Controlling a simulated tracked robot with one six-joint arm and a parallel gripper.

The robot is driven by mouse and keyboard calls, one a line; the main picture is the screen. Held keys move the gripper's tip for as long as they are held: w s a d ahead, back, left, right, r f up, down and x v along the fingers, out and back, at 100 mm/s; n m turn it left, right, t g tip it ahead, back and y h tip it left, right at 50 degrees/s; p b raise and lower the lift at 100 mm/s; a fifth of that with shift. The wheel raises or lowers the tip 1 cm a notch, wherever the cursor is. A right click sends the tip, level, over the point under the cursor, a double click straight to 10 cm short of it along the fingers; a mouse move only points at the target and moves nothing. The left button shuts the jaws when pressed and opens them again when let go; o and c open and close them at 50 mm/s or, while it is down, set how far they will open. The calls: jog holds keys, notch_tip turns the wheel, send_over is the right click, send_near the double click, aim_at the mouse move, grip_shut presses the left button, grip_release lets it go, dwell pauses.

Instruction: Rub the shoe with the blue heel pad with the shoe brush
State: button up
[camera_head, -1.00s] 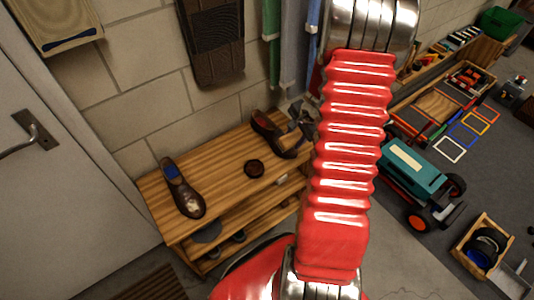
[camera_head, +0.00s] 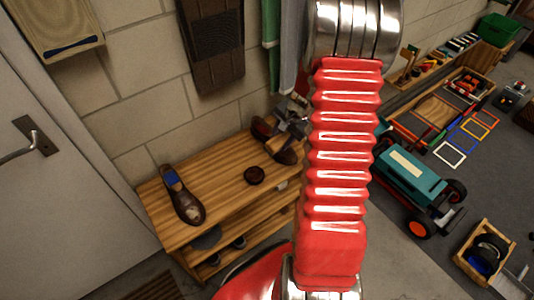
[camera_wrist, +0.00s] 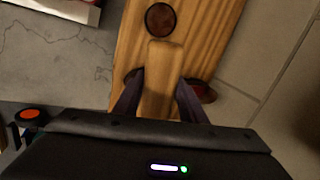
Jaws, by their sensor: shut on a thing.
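The dark brown shoe with the blue heel pad (camera_head: 184,200) lies at the left end of the wooden bench, its blue pad at the far end. My gripper (camera_head: 284,126) is above the other brown shoe (camera_head: 260,130) at the bench's right end and partly hides it. In the wrist view my gripper (camera_wrist: 158,95) is shut on the shoe brush (camera_wrist: 160,70), a pale wooden block that points out between the fingers. The brush's bristles are hidden. Parts of the other shoe (camera_wrist: 203,92) show beneath the fingers.
The wooden bench (camera_head: 225,200) has a round dark tin (camera_head: 254,175) between the shoes; the tin also shows in the wrist view (camera_wrist: 161,19). Bare bench top surrounds the tin. The block wall (camera_head: 150,110) stands behind. A teal racecar (camera_head: 410,175) is on the floor at right.

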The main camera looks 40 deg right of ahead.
jog(key=w+a+r+n+g, duration=0.1)
jog(key=w+a+r+n, duration=0.2)
jog(key=a, duration=0.6)
jog(key=w+a+r+n+g+y, duration=0.1)
jog(key=w+a+r+n, duration=0.2)
jog(key=a+n, duration=0.4)
jog(key=w+a+r+n+g+y, duration=0.1)
jog(key=w+a+r+n, duration=0.2)
jog(key=a, duration=0.8)
notch_tip(320, 180, up, 3)
jog(key=n, duration=0.2)
jog(key=shift+w+a+f+n+g, duration=0.15)
jog(key=shift+f+n+g, duration=0.05)
jog(key=shift+n+g, duration=0.2)
